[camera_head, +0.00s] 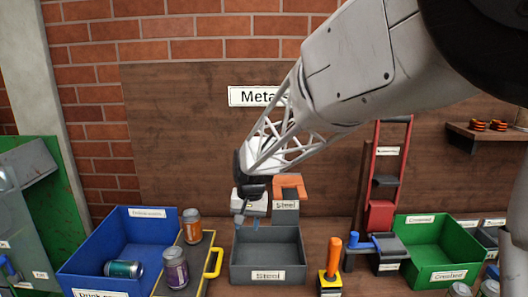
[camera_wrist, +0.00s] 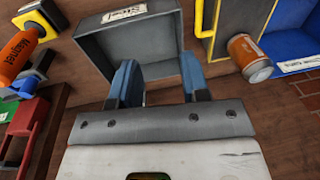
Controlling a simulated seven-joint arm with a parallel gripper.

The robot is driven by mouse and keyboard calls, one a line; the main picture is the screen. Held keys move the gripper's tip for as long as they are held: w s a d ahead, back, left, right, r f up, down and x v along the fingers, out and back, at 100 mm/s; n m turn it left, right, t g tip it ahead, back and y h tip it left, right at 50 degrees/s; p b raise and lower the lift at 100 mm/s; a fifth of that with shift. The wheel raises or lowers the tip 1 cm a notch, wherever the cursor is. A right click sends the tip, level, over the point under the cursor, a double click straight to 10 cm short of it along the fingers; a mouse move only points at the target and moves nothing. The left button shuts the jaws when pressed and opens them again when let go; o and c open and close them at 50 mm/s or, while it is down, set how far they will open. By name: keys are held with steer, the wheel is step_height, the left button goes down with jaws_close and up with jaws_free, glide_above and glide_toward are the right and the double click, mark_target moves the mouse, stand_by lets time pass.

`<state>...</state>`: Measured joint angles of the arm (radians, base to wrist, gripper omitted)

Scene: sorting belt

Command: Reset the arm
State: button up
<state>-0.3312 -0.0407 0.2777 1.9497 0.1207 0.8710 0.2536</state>
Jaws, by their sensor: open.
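My gripper (camera_head: 248,221) hangs above the back part of the grey Steel bin (camera_head: 277,274), with its fingers pointing down. In the wrist view my gripper (camera_wrist: 158,78) has its two blue fingers apart with nothing between them. The grey bin (camera_wrist: 128,18) shows beyond the fingertips, and the part of it I can see is empty. My arm reaches in from the upper right of the head view.
A blue bin (camera_head: 75,262) holds a teal can (camera_head: 124,269). An orange can (camera_head: 191,226) and a purple can (camera_head: 175,268) stand on a yellow-edged tray (camera_head: 208,256). An orange-handled magnet (camera_head: 334,257), red crusher (camera_head: 380,216) and green Crushed bin (camera_head: 405,259) stand right.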

steer(key=s+d+r, duration=0.2)
steer(key=s+d, duration=0.6)
steer(key=s, duration=0.3)
steer(key=s+d+r+t+h, duration=0.1)
steer(key=s+d, duration=0.6)
steer(key=s, duration=0.4)
steer(key=s+d+r+t, duration=0.1)
steer(key=s+d+r, duration=0.1)
steer(key=s+d, duration=0.6)
steer(key=s, duration=0.3)
steer(key=shift+d+r, duration=0.3)
steer(key=shift+r, duration=0.05)
